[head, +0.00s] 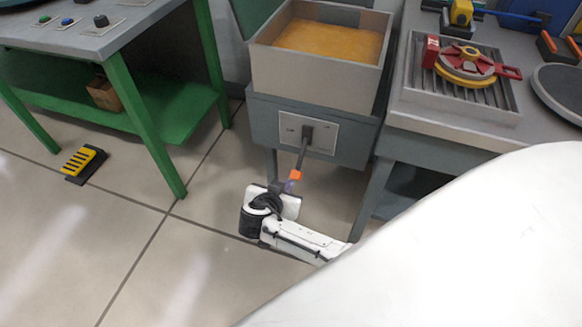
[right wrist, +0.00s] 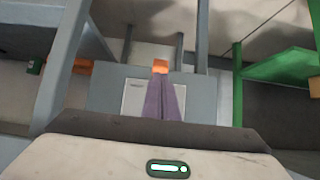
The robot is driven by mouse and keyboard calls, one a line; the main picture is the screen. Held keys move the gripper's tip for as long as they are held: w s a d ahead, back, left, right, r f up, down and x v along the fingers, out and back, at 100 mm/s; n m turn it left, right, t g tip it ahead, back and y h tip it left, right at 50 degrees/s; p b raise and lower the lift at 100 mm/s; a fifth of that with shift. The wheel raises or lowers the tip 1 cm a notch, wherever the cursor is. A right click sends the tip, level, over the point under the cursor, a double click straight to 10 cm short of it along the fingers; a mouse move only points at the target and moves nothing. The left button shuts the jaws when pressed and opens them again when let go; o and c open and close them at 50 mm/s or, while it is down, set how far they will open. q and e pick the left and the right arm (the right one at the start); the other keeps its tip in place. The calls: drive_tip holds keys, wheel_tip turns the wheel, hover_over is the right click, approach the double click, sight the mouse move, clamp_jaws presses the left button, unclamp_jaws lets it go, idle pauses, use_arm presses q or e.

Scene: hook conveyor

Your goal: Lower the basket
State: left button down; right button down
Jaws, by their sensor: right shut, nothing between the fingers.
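A grey station holds an open-topped basin (head: 318,72) with an orange-yellow fill (head: 325,41). No basket can be made out. My right gripper (head: 290,185) is at the lower end of the lever, right by the orange tip. In the right wrist view its purple fingers (right wrist: 165,98) are together and empty, with the orange tip (right wrist: 160,66) at their far ends. I cannot tell whether they touch. My left gripper is not in view.
A green-legged table (head: 120,95) with buttons stands at the left. A yellow-and-black pedal (head: 83,163) lies on the floor. At the right, a grey bench (head: 455,120) carries a red-and-yellow wheel (head: 465,64).

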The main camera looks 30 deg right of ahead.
drive_tip(key=v, duration=0.5)
drive_tip(key=shift+r, duration=0.15)
drive_tip(key=s+f+n+g+y, duration=0.1)
drive_tip(key=s+n+g+y, duration=0.25)
drive_tip(key=s, duration=0.85)
drive_tip(key=s+a+r+n+y, duration=0.2)
drive_tip(key=s+r+n+y, duration=0.3)
drive_tip(key=s+r+n, duration=0.5)
drive_tip(key=w+a+f+t+y, duration=0.2)
drive_tip(key=w+a+f+t, duration=0.2)
drive_tip(key=a+f, duration=0.3)
wheel_tip(320, 180, down, 5)
drive_tip(key=shift+m+t+p, duration=0.4)
drive_tip(key=shift+m+t, duration=0.05)
drive_tip(key=shift+t, duration=0.3)
drive_tip(key=shift+y, duration=0.25)
